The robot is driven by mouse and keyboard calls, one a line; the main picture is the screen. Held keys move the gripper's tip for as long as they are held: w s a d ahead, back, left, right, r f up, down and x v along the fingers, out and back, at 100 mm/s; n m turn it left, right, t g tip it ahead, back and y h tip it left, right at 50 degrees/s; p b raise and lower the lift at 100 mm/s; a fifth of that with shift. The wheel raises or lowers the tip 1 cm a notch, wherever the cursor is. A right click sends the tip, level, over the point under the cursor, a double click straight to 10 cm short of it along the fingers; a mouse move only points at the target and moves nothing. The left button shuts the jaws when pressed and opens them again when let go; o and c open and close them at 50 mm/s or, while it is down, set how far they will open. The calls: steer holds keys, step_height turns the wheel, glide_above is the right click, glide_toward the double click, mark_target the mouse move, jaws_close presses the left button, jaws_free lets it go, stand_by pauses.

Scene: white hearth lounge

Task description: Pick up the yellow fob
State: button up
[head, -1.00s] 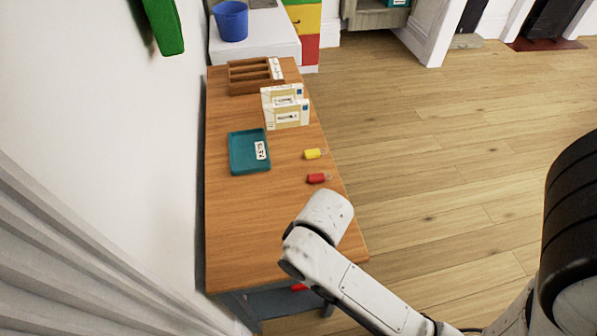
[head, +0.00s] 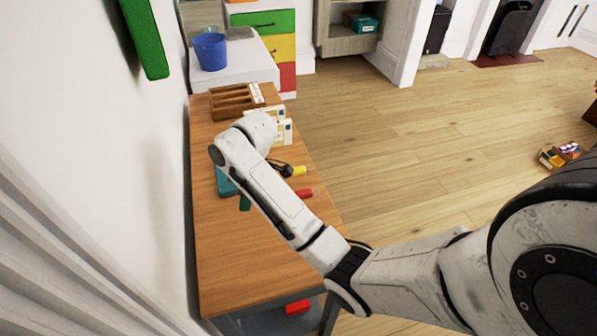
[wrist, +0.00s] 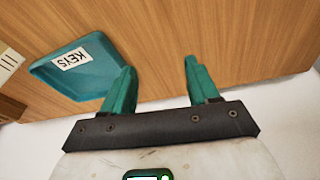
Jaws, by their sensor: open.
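The yellow fob (head: 301,171) lies on the wooden table near its right edge in the head view. The end of my arm is over the table to its left and partly hides that area. My gripper (wrist: 158,85) is open and empty, its two teal fingers apart over bare wood in the wrist view. The fob does not show in the wrist view. In the head view most of the gripper is hidden behind my arm, with a teal fingertip showing.
The red fob (head: 304,193) lies just nearer than the yellow one. A teal KEYS tray (wrist: 75,82) is beside the fingers. White boxes (head: 285,132) and a wooden organiser (head: 225,103) stand farther back. The table's near part is clear.

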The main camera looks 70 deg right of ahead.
steer(key=s+d+r+n+g, duration=0.1)
steer(key=s+d+r, duration=0.15)
steer(key=d, duration=0.85)
steer(key=n+g+b, duration=0.1)
steer(key=g+b, duration=0.1)
steer(key=b, duration=0.2)
glide_above(299, 168)
step_height(299, 168, down, 3)
steer(key=shift+r+h, duration=0.2)
steer(key=shift+h, duration=0.1)
steer(key=shift+a+f, duration=0.1)
steer(key=shift+f, duration=2.5)
jaws_close()
steer(key=shift+r, duration=0.1)
